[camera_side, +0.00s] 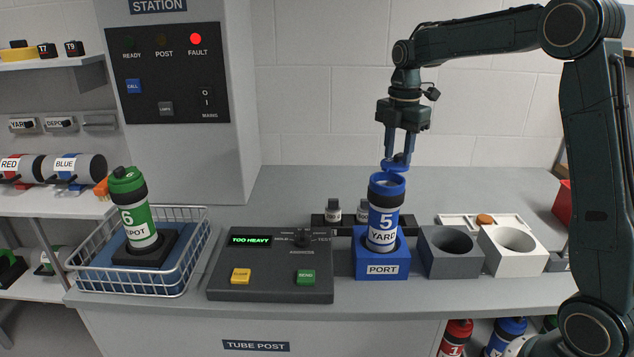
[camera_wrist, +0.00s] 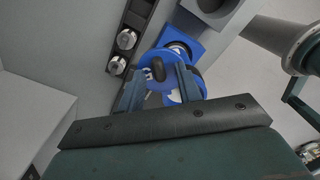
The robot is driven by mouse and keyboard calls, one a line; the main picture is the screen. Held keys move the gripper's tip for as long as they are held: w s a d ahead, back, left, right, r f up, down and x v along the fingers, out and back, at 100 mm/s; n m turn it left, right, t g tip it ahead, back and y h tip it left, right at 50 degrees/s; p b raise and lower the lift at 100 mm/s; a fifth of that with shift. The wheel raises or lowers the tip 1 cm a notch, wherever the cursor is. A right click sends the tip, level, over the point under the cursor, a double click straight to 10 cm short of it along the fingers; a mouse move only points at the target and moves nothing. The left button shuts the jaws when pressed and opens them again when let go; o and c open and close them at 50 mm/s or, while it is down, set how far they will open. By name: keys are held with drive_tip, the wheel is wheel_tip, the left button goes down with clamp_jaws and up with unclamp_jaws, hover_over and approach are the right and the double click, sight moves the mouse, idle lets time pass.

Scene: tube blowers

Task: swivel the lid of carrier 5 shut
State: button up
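Carrier 5 (camera_side: 383,222) is a blue cylinder marked 5 and YARD, upright in the blue PORT block (camera_side: 383,269). Its top ring (camera_side: 387,184) shows a dark opening in the side view. Its blue lid (camera_side: 395,166) shows just above that opening, not seated flush. In the wrist view the lid (camera_wrist: 163,84) is a blue disc with a dark knob (camera_wrist: 157,68). My gripper (camera_side: 398,160) points down over the carrier. In the wrist view its two fingers (camera_wrist: 160,78) stand apart on either side of the knob, with visible gaps. The fingers hide part of the lid.
A grey socket block (camera_side: 450,252) and a white one (camera_side: 514,250) stand right of the port. A control box (camera_side: 270,266) reading TOO HEAVY stands left. A wire basket (camera_side: 188,280) holds green carrier 6 (camera_side: 134,210). A dark rack (camera_side: 347,220) with small cylinders stands behind.

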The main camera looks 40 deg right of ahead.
drive_tip(key=shift+c, duration=0.2)
clamp_jaws()
